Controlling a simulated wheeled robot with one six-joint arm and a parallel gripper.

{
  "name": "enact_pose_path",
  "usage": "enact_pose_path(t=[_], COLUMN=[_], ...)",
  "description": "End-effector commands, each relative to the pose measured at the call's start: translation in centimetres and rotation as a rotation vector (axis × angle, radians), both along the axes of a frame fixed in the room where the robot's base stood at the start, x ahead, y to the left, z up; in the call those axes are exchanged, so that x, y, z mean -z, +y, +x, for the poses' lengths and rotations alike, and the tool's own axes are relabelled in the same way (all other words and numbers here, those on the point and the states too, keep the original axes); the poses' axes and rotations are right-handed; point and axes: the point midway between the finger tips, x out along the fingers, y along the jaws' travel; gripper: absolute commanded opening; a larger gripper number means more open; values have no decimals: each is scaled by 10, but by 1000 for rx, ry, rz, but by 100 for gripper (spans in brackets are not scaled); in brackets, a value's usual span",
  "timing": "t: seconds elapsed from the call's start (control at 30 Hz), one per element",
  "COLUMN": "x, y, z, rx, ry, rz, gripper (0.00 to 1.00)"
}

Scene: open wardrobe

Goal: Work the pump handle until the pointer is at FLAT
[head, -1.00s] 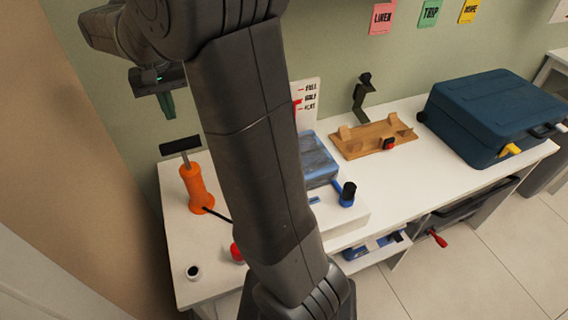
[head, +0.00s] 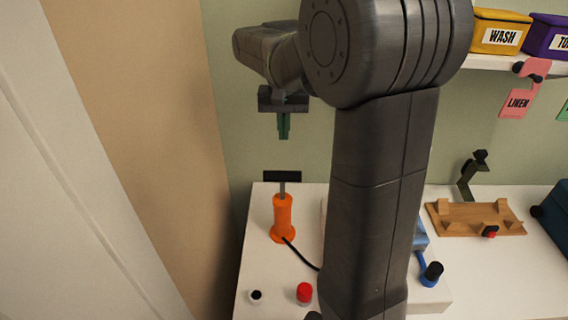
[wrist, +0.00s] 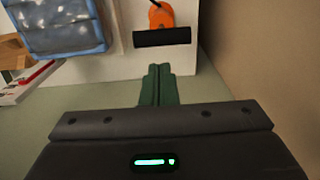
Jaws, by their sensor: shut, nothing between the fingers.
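An orange pump (head: 283,217) stands upright on the white table, with a black T-shaped handle (head: 282,177) raised on a short grey rod. A black hose runs from its base to the right, behind my arm. My gripper (head: 284,136) points down above the handle, apart from it, with its green fingers together and empty. In the wrist view the fingers (wrist: 158,72) are close to the black handle (wrist: 162,37), with the orange pump (wrist: 153,15) beyond. The pointer and its scale are hidden behind my arm in the head view now. A blue vacuum bag (wrist: 62,22) shows in the wrist view.
A red-capped thing (head: 304,293) and a small white-rimmed black cap (head: 256,296) are in front of the pump. A wooden rack (head: 476,218) and a blue case (head: 555,213) stand to the right. The tan wardrobe side (head: 150,120) rises at the left.

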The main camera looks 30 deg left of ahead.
Motion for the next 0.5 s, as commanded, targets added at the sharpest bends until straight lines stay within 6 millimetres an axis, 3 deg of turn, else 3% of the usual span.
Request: enact_pose_path(t=[0.3,0.5], x=[69,97], y=[-1,0], z=[0,0], rx=[0,0], ry=[3,1], rz=[-4,-2], gripper=[0,0])
